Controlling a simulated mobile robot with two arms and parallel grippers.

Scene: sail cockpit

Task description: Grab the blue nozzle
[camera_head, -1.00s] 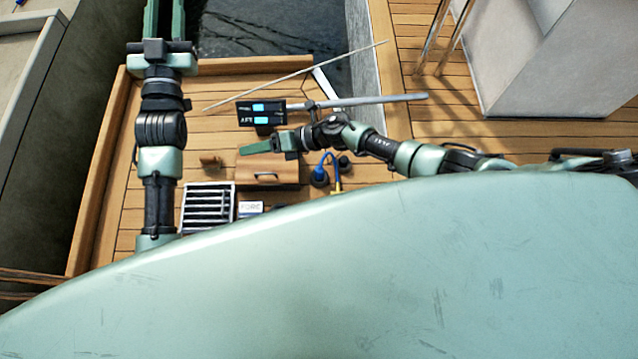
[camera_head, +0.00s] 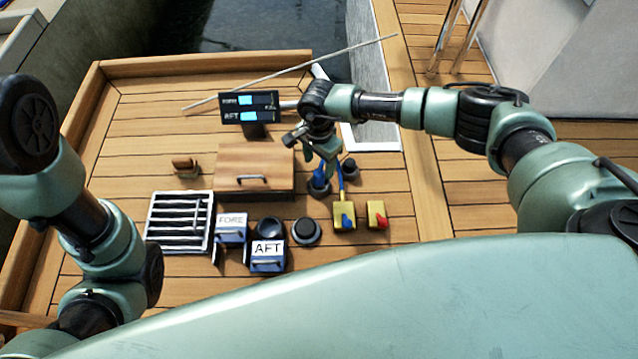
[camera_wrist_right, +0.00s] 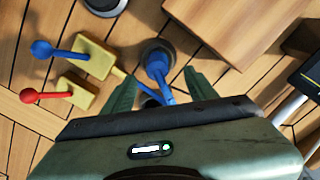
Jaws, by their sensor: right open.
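The blue nozzle (camera_head: 318,180) stands in a dark round base on the deck, partly hidden by my right wrist in the head view. In the right wrist view the blue nozzle (camera_wrist_right: 157,66) shows between the two green fingers, with its lower part near the gripper body. My right gripper (camera_head: 326,160) points down over it in the head view. In the right wrist view the right gripper (camera_wrist_right: 160,85) is open, its fingers on either side of the nozzle with gaps visible. My left gripper is out of the picture; only left arm links show.
A wooden box (camera_head: 255,170) stands left of the nozzle. Yellow blocks with a blue lever (camera_head: 344,217) and a red lever (camera_head: 377,215) sit nearer me. A black display (camera_head: 249,107) stands behind. A dark round knob (camera_head: 350,168) is close on the right.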

